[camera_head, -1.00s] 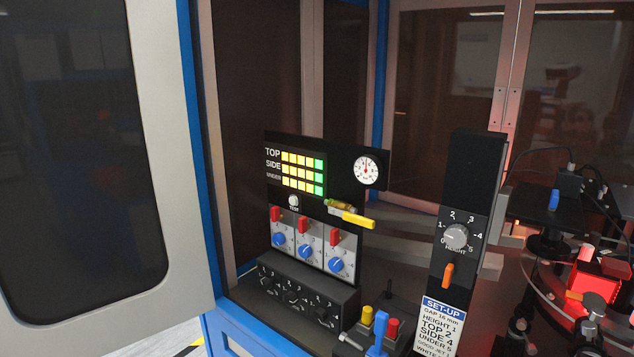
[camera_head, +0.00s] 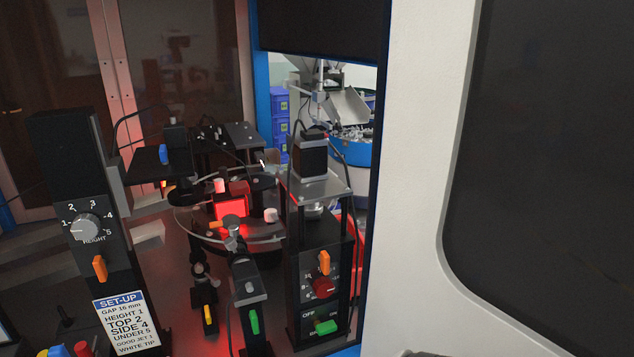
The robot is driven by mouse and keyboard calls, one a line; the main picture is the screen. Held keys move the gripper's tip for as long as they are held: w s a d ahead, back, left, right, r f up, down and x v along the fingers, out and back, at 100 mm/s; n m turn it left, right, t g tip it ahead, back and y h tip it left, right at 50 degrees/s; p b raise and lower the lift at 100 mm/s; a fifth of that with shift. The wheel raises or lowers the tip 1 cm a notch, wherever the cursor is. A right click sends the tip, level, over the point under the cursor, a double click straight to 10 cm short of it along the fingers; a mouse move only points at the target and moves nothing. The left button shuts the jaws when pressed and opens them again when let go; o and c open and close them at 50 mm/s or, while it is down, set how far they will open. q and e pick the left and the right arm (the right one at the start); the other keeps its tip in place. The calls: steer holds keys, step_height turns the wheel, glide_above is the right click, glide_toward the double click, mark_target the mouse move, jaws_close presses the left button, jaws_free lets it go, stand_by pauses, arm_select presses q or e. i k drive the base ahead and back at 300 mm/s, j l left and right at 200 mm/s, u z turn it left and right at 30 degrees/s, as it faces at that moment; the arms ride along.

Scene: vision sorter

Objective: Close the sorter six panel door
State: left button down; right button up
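A door panel of the sorter (camera_head: 418,150) with a pale grey frame and a dark window (camera_head: 560,150) fills the right of the head view. It stands beside the sorter's opening, and the machinery inside shows uncovered to its left. Its right and lower parts run out of the picture, and no handle shows. A small dark shape at the bottom edge, in front of the panel, is too cut off to tell. Neither of my grippers can be made out.
Inside stand a black post with a height dial (camera_head: 84,227), a set-up label (camera_head: 125,322), a red-lit turntable area (camera_head: 230,208) and a control column with a green switch (camera_head: 326,327). Behind, through a gap, stand a blue-rimmed bowl feeder (camera_head: 354,150) and blue crates (camera_head: 281,128).

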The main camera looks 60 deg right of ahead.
mark_target(505, 221)
steer(key=k+j, duration=0.7)
steer(key=k+l+z, duration=0.1)
steer(key=k, duration=0.3)
steer(key=k+l, duration=0.4)
steer(key=i+l+z, duration=0.15)
steer(key=l, duration=1.3)
steer(key=i+l, duration=0.1)
steer(key=l, duration=0.3)
